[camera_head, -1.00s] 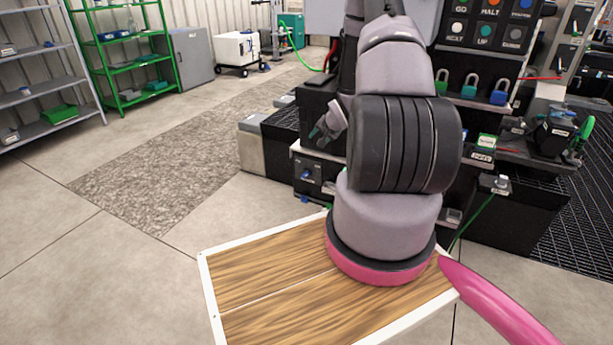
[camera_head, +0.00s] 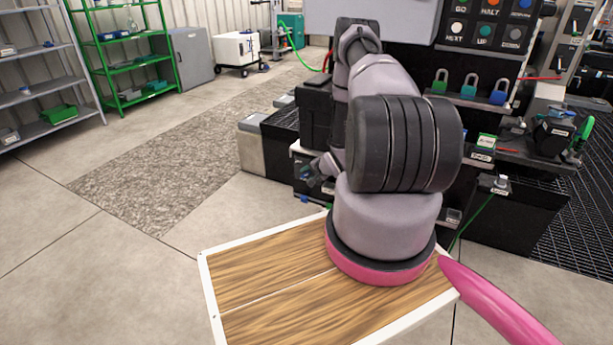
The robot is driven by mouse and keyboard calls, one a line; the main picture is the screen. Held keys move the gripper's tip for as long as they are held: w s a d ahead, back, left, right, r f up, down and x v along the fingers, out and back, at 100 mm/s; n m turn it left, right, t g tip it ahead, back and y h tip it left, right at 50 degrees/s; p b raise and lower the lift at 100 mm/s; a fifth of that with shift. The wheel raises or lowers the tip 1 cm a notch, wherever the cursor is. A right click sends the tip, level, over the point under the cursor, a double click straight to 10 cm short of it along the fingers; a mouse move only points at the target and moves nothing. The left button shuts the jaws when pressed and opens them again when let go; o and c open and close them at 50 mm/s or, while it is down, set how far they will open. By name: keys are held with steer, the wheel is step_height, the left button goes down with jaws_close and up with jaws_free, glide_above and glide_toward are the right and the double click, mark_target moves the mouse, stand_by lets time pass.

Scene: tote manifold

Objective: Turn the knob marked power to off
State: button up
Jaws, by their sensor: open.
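A black panel front (camera_head: 303,187) stands low in the middle, left of my arm. No label reading power can be made out on it. The blue knob seen earlier on this panel is now mostly or wholly hidden by my gripper. My gripper (camera_head: 311,176) is in front of the panel, beside the place of that knob. Its fingers look apart and I see nothing held between them. Whether it touches the knob cannot be told.
My arm hides much of the bench. A green shelf (camera_head: 125,60) and a grey shelf (camera_head: 40,90) stand at left. The floor (camera_head: 130,200) at left is open.

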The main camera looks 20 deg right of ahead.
steer(key=shift+x, duration=1)
steer(key=shift+c, duration=0.3)
jaws_close()
